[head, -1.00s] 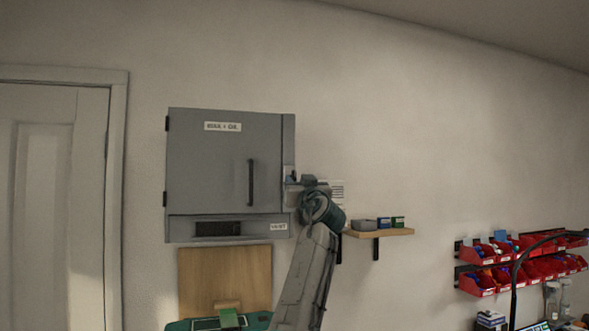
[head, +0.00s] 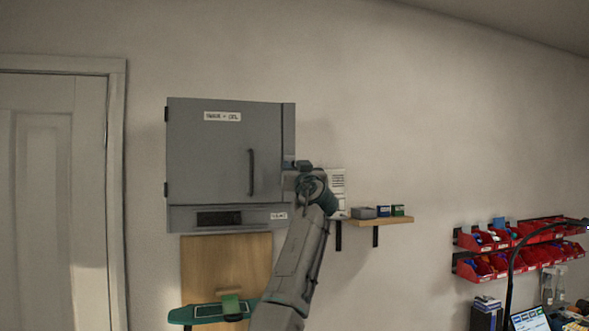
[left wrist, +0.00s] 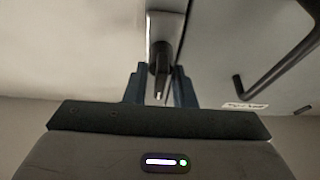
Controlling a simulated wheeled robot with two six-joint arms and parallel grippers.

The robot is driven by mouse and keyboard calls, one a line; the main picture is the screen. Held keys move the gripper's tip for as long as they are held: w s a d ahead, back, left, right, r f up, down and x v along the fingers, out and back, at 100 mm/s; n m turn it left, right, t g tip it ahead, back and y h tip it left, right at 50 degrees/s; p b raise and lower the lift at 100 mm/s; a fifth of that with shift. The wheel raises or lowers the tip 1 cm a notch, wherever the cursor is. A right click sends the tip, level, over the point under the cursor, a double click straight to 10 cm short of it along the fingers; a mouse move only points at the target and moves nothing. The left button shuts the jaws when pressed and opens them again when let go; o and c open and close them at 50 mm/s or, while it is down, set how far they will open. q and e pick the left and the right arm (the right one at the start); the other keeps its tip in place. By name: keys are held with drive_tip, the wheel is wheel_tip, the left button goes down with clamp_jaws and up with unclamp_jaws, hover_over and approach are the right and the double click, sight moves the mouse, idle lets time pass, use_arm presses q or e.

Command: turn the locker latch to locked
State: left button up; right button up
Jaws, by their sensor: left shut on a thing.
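The grey locker (head: 208,150) hangs on the wall with its door closed and a black bar handle (head: 251,172) on the door. My left gripper (head: 289,178) is at the locker's right edge. In the left wrist view its two blue-grey fingers (left wrist: 160,88) are on either side of the dark latch lever (left wrist: 161,58), shut on it. The lever points along the locker's edge. The latch is hidden behind my gripper in the head view. My right gripper is out of view.
A small wooden shelf (head: 378,221) with little boxes is on the wall just right of my left arm. A wooden board (head: 225,268) is below the locker. Red bins (head: 480,238) hang far right. A door (head: 45,200) is at the left.

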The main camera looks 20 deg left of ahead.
use_arm(q)
drive_tip(key=shift+m, duration=0.3)
drive_tip(key=m+h, duration=0.1)
drive_tip(key=m, duration=0.1)
drive_tip(key=m+t+h, duration=0.1)
drive_tip(key=m, duration=0.2)
drive_tip(key=shift+h+b, duration=0.4)
drive_tip(key=m+h, duration=0.1)
drive_tip(key=m, duration=0.2)
drive_tip(key=m+h, duration=0.2)
drive_tip(key=m, duration=0.2)
drive_tip(key=shift+w+d+m+h, duration=0.1)
drive_tip(key=shift+m+h, duration=0.2)
drive_tip(key=m+h, duration=0.1)
drive_tip(key=m, duration=0.1)
drive_tip(key=m+p, duration=0.1)
drive_tip(key=m, duration=0.2)
drive_tip(key=shift+f+g+h, duration=0.15)
drive_tip(key=shift+g+h, duration=0.25)
drive_tip(key=shift+d+f+m+g+h+p, duration=0.1)
drive_tip(key=shift+m+g+h+p, duration=0.35)
drive_tip(key=shift+m, duration=1.65)
drive_tip(key=shift+g, duration=0.25)
drive_tip(key=o, duration=0.7)
drive_tip(key=shift+c, duration=0.2)
